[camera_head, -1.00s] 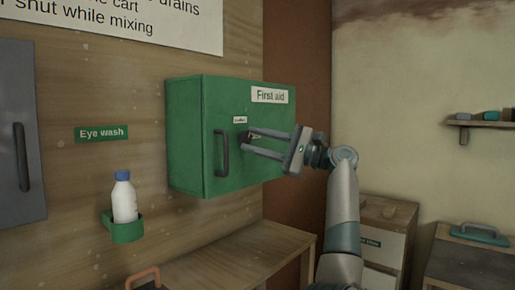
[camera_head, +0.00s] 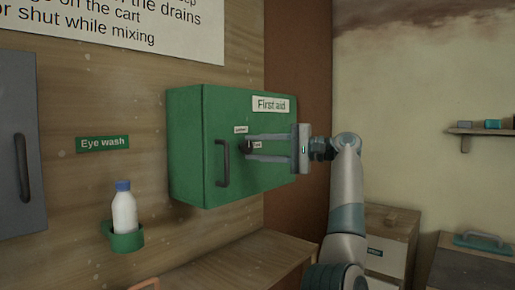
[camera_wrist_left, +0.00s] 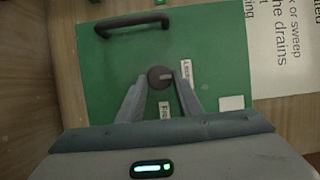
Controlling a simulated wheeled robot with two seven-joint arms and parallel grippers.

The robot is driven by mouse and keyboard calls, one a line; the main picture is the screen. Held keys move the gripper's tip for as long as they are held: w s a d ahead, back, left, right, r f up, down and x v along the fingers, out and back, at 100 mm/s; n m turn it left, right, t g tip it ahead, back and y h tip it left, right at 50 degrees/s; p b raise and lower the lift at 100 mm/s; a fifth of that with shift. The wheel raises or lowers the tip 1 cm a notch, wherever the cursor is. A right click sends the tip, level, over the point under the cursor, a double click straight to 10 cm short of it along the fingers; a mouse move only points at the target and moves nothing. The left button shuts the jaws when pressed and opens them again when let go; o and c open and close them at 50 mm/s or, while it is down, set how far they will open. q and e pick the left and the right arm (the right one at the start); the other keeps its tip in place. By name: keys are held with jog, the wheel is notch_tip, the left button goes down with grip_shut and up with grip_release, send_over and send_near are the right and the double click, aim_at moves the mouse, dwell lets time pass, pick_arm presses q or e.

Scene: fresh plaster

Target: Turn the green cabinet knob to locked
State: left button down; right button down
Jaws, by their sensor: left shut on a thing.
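The green cabinet (camera_head: 190,150), labelled "First aid", hangs shut on the wooden wall. Its small dark round knob (camera_head: 246,147) is on the door, right of the black handle (camera_head: 222,163). My left gripper (camera_head: 249,147) reaches in from the right with its fingers shut around the knob. In the left wrist view the knob (camera_wrist_left: 158,77) sits between the two fingertips (camera_wrist_left: 161,80). Its pale mark points right, to a small label (camera_wrist_left: 186,74) that seems to read "Locked". The other label (camera_wrist_left: 165,111), below, is partly legible. My right gripper is out of view.
A white bottle (camera_head: 124,209) stands in a green holder (camera_head: 126,239) under the "Eye wash" sign (camera_head: 103,143). A grey cabinet (camera_head: 20,145) is at far left. A wooden worktop (camera_head: 220,266) runs below; a shelf (camera_head: 482,132) is at right.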

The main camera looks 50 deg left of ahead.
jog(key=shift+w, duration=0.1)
pick_arm(q)
jog(key=c, duration=1.3)
grip_release()
jog(key=shift+d, duration=0.1)
jog(key=shift+w+d, duration=0.25)
jog(key=shift+d, duration=0.15)
jog(key=p+v, duration=0.2)
jog(key=v, duration=1.4)
jog(key=shift+d, duration=0.15)
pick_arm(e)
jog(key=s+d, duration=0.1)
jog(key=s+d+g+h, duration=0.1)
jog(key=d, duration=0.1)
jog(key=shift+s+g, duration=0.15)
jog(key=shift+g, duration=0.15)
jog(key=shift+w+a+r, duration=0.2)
